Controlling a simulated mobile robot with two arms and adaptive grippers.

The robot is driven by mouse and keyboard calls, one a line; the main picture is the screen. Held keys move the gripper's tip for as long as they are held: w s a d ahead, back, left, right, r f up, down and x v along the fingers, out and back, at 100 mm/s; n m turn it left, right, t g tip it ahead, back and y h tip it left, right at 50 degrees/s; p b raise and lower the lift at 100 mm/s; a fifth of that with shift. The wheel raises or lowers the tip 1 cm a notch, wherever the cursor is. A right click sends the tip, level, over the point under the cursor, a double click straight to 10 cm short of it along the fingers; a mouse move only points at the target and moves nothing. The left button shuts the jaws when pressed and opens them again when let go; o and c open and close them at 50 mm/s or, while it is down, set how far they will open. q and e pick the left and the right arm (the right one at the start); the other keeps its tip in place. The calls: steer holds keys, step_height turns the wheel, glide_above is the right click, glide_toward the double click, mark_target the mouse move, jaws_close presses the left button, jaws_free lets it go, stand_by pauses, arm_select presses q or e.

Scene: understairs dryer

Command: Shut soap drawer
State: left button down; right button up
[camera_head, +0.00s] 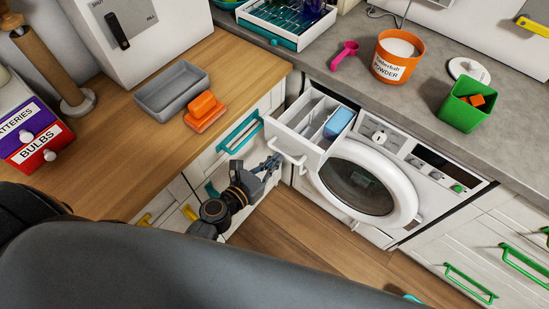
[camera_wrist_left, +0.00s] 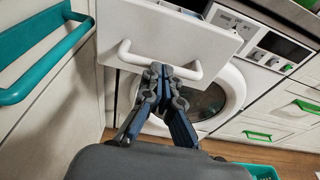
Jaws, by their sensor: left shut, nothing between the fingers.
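The soap drawer (camera_head: 301,124) is pulled out at the upper left of the white washing machine (camera_head: 380,133). It holds a blue block (camera_head: 338,122) in one compartment. Its white front with a bar handle (camera_head: 287,158) faces my left gripper (camera_head: 272,163). In the left wrist view the drawer front (camera_wrist_left: 175,38) fills the top middle, and my left gripper (camera_wrist_left: 161,70) is shut and empty, its tips close to the handle (camera_wrist_left: 150,66). I cannot tell whether they touch it. My right gripper is not in view.
A teal cupboard handle (camera_head: 240,132) is left of the drawer; it looms at the left in the wrist view (camera_wrist_left: 40,60). The round washer door (camera_head: 365,183) sits below the drawer. An orange powder tub (camera_head: 397,58) and green box (camera_head: 467,106) stand on the grey counter.

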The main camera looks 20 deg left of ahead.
mark_target(314, 126)
arm_select(q)
steer(key=shift+w+d, duration=0.1)
steer(key=shift+w, duration=0.05)
